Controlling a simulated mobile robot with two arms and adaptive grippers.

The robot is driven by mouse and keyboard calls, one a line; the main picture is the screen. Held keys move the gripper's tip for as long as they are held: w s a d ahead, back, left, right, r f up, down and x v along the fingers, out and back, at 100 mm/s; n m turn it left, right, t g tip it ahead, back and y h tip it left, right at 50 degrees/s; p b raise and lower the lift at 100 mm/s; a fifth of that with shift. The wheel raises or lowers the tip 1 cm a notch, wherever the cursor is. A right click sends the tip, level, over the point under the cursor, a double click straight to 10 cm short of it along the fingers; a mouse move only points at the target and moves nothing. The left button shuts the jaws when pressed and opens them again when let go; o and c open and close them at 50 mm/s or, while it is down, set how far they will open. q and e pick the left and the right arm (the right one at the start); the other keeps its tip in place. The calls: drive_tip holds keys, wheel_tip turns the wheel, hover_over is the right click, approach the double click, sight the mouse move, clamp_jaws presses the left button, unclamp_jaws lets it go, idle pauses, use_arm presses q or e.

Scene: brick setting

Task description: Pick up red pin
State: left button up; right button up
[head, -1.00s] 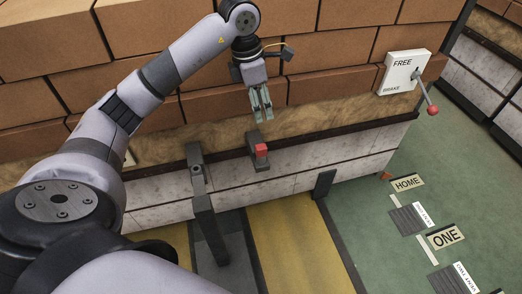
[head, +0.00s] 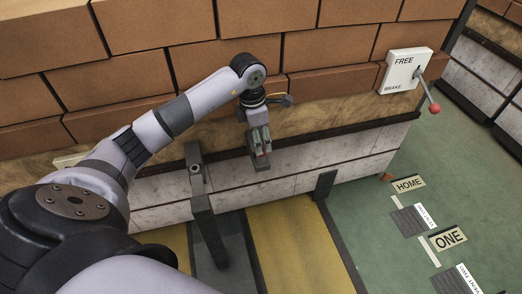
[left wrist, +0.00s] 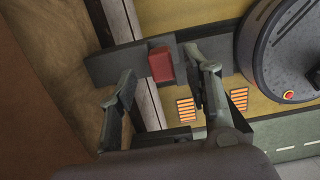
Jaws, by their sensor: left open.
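The red pin (left wrist: 161,64) shows in the left wrist view as a small red block on a dark grey bracket (left wrist: 108,66). In the head view the bracket (head: 261,165) juts from the low wall, and my gripper hides most or all of the pin. My left gripper (head: 260,145) is open and points down at the bracket. In the left wrist view its two fingers lie on either side of the pin, with a visible gap to each. I cannot tell how far above the pin the fingertips are. My right gripper is not in view.
A brick wall rises behind the bracket. A grey post (head: 204,205) stands to its left and a short dark post (head: 325,185) to its right. A FREE/BRAKE switch box (head: 401,70) with a red-knobbed lever (head: 433,107) is on the right.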

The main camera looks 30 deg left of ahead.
use_arm(q)
wheel_tip(320, 180, down, 3)
drive_tip(key=shift+w+d+f, duration=0.1)
drive_tip(key=shift+d+f, duration=0.05)
drive_tip(key=shift+f, duration=0.05)
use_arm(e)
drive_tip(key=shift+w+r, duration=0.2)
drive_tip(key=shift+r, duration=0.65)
use_arm(q)
clamp_jaws()
